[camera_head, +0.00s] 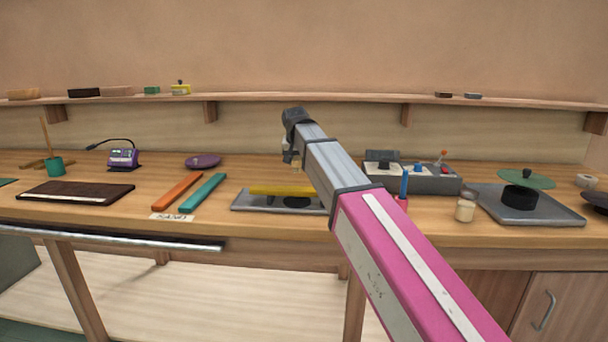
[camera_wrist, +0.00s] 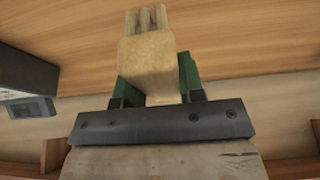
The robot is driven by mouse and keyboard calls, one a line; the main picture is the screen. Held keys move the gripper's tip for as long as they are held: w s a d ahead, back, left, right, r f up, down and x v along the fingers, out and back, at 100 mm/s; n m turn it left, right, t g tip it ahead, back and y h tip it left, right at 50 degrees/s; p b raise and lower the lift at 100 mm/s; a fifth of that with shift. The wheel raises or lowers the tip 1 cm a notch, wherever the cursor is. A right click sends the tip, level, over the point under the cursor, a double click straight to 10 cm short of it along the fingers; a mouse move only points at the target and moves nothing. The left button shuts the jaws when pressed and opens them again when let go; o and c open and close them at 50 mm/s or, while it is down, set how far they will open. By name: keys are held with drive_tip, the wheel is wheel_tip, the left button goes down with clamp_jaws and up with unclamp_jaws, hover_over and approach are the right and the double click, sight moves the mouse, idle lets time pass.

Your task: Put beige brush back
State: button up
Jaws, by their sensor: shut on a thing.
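The beige brush (camera_wrist: 148,60) is between the jaws of my gripper (camera_wrist: 155,88) in the wrist view. It has a block-like body and several short prongs or tufts at its far end, over the wooden bench top. My gripper is shut on it with a green finger on each side. In the head view my gripper (camera_head: 289,150) hangs above the back of the bench, behind the yellow bar, and only a small pale part of the brush shows below it. My arm hides much of this area, and I cannot tell which holder belongs to the brush.
A grey tray (camera_head: 240,207) with a yellow bar (camera_head: 270,190) lies mid-bench. A grey caddy (camera_head: 436,183), a red cup (camera_head: 402,203) and a cream jar (camera_head: 464,211) stand right. A teal cup (camera_head: 55,168) with sticks stands left. A shelf (camera_head: 320,97) runs along the wall.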

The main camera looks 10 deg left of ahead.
sight(304, 180)
drive_tip(key=shift+w+d+f, duration=0.45)
drive_tip(key=shift+w+f, duration=0.1)
drive_tip(key=shift+w, duration=0.1)
drive_tip(key=shift+w+d+f, duration=0.4)
drive_tip(key=shift+w+f, duration=0.1)
drive_tip(key=shift+w, duration=0.1)
drive_tip(key=shift+f, duration=1.9)
drive_tip(key=shift+f, duration=0.1)
drive_tip(key=o, duration=0.9)
drive_tip(key=v, duration=1.2)
